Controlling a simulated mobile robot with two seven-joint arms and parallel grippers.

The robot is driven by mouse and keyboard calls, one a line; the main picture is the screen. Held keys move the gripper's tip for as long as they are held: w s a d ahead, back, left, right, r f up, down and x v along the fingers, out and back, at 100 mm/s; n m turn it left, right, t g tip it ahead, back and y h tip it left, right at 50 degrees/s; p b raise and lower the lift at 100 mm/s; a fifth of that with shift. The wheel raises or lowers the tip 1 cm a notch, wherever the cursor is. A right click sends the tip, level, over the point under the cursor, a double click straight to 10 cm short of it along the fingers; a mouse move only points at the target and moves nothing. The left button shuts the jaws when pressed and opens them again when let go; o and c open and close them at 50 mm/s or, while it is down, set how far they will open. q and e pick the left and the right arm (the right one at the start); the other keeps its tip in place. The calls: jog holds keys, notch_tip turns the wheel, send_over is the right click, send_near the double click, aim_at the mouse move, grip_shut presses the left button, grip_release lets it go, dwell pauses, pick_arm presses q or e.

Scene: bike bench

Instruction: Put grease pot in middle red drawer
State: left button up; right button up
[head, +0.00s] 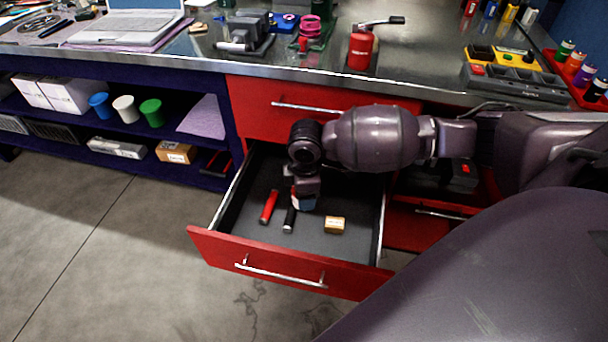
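The red drawer (280,272) below the closed top drawer is pulled out, with its dark floor showing. My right arm comes in from the right, and my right gripper (305,192) points down into this drawer. Directly beneath the gripper is a small blue and white pot (303,204), likely the grease pot, partly covered by the gripper. The fingertips are hidden, so I cannot tell whether they grip the pot or whether it rests on the drawer floor. My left gripper is not in view.
In the drawer lie a red-handled item (269,206), a black item with a red end (289,217) and a small tan box (334,225). The closed red top drawer (262,118) sits just above. The bench top (420,60) holds a red oil can (361,50) and tools.

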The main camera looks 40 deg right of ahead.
jog(key=w+d+f+n+b, duration=0.3)
jog(key=d+f+n, duration=0.1)
jog(key=f+n, duration=0.1)
jog(key=n+b, duration=0.1)
jog(key=b, duration=0.4)
send_near(311, 233)
jog(key=shift+w+a, duration=0.1)
jog(key=shift+a, duration=0.1)
jog(key=shift+f+b, duration=0.4)
jog(key=shift+f, duration=0.1)
jog(key=shift+g, duration=0.3)
notch_tip(311, 233, down, 4)
jog(key=shift+f+b, duration=0.15)
jog(key=shift+b, duration=0.65)
jog(key=shift+f, duration=0.25)
jog(key=shift+r, duration=0.15)
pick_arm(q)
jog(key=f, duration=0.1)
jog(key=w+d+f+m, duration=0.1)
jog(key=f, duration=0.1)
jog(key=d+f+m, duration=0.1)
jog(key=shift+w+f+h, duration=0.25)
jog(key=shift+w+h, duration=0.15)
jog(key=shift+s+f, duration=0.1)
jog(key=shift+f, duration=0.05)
